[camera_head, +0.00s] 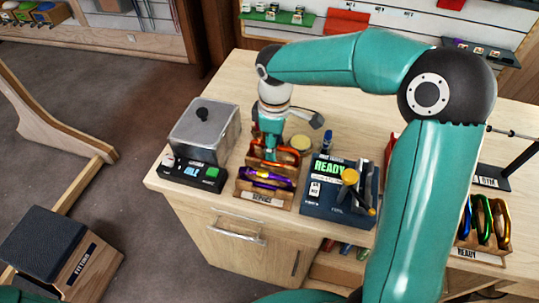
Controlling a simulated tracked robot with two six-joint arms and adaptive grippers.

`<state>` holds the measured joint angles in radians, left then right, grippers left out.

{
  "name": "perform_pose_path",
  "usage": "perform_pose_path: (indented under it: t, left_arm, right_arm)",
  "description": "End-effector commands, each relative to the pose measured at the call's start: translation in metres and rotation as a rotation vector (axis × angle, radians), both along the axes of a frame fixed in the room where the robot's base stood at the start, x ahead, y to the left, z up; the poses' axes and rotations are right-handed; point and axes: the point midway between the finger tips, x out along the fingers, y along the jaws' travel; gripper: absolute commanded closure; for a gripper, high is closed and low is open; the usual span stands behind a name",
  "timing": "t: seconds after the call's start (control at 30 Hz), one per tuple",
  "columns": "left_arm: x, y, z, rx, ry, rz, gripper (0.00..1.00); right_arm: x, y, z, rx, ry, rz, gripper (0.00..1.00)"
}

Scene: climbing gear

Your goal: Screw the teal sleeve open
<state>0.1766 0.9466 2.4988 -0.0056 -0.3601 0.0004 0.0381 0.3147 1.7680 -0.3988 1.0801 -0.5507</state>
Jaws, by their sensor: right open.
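My right gripper (271,148) reaches down over the wooden service rack (264,197) on the counter. It is open, with its tips close to the orange carabiner (288,156) in the rack's rear part. I cannot tell whether they touch it. A purple carabiner (262,176) lies in the rack's front part, with a yellow-orange piece beside it. I cannot make out the teal sleeve; my teal gripper covers part of the rack. My left gripper is not in view.
A grey metal box with a black knob (203,128) stands left of the rack, behind a small button panel (194,174). A dark blue device reading READY (332,204) stands close on the right. More carabiners (485,222) hang in a rack at far right.

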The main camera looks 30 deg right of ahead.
Motion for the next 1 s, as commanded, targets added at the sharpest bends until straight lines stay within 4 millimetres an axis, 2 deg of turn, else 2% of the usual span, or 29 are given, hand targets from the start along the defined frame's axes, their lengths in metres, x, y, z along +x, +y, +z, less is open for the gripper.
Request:
perform_pose_path:
  t: [0.4, 0.77, 1.0]
  left_arm:
    - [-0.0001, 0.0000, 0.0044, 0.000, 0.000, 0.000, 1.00]
    - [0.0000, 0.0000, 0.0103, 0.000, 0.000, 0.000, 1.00]
    - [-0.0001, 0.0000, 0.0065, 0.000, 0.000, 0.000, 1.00]
  right_arm:
    - [0.0054, -0.0065, 0.0004, 0.000, 0.000, 0.000, 0.54]
    - [0.0055, -0.0064, 0.0081, -0.001, -0.002, 0.000, 0.54]
    - [0.0024, -0.0025, 0.0062, -0.001, -0.002, 0.001, 0.54]
